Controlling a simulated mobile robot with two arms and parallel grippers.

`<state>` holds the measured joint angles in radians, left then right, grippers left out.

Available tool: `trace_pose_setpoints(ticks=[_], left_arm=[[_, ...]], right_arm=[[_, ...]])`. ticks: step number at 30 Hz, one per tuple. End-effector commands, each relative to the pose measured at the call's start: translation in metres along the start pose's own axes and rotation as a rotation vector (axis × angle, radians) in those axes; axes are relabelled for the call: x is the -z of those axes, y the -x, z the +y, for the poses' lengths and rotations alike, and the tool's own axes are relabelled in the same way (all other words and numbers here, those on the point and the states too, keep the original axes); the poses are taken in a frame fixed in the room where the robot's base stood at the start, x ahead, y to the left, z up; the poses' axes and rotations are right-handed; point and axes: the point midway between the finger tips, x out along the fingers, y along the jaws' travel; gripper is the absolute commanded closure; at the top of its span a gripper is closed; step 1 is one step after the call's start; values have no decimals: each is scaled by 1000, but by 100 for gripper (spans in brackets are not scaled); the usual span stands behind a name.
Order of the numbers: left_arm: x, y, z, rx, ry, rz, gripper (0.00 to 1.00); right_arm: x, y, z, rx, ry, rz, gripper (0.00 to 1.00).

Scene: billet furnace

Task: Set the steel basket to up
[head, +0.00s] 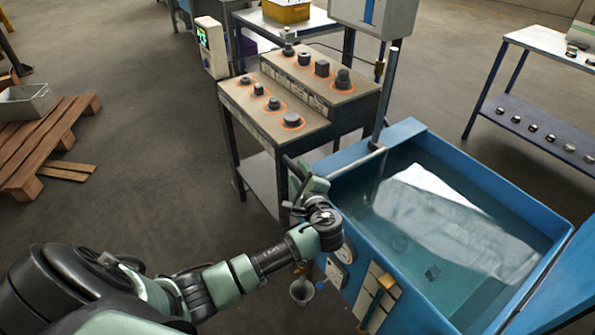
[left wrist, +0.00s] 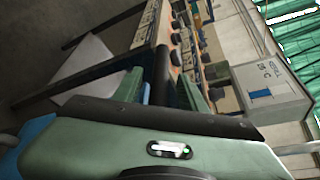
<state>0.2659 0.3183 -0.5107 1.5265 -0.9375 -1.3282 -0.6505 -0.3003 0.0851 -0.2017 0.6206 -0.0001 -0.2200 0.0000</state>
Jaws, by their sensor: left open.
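The blue tank (head: 405,135) of water stands at right in the head view. I cannot make out the steel basket clearly; a pale, bright shape (head: 430,215) shows in the water and may be a reflection. A pale bar (head: 345,163) runs from the post at the tank's back corner toward my left gripper (head: 308,184). My left gripper is open beside the tank's left wall. In the left wrist view, a dark rod (left wrist: 161,72) shows between its green fingers; contact is unclear. My right gripper is out of view.
A workbench (head: 335,110) with several dark metal parts stands behind the gripper. A grey post (head: 387,90) rises between bench and tank. Gauges (head: 336,272) and a ladle-like cup (head: 302,290) are on the tank's front. Open floor (head: 160,170) lies left.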

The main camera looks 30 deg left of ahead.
Motion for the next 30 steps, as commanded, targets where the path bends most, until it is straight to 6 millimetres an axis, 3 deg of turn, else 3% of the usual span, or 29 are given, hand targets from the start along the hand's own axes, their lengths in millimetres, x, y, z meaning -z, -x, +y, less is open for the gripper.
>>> trace_pose_setpoints(ticks=[4, 12, 13, 17, 18, 30], left_arm=[[0, -12, 0, -1, 0, 1, 59], [0, -14, 1, -2, 0, 1, 59], [0, -14, 1, -2, 0, 1, 61], [0, -14, 1, -2, 0, 1, 98], [0, -14, 1, -2, 0, 1, 100], [0, -13, 1, -3, -1, 1, 100]], right_arm=[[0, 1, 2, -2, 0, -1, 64], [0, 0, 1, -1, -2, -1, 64], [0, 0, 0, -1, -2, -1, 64], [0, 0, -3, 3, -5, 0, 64], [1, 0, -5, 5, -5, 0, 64], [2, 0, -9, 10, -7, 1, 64]])
